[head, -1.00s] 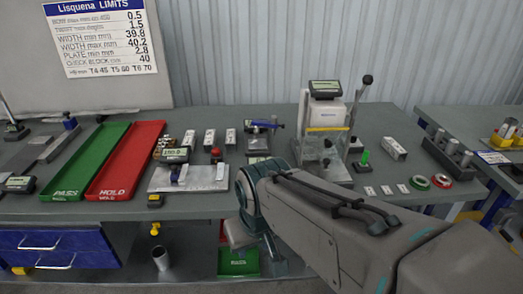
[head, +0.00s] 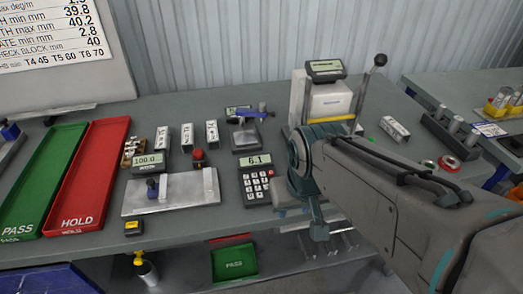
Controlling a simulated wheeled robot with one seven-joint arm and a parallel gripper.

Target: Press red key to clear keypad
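The keypad (head: 257,184) is a dark box with rows of small pale keys and a lit display reading 6.1. It lies on the table left of my arm, with nothing over it. My gripper (head: 319,232) hangs below my teal wrist, right of the keypad and near the table's front edge, apart from the keypad. Its fingers are too small and unclear to tell open from shut.
A metal fixture plate (head: 172,194) with a display reading 100.0 lies left of the keypad, with a red knob (head: 198,158) behind it. The red HOLD tray (head: 85,190) and green PASS tray (head: 38,180) are farther left. A tall lever press (head: 326,100) stands behind my wrist.

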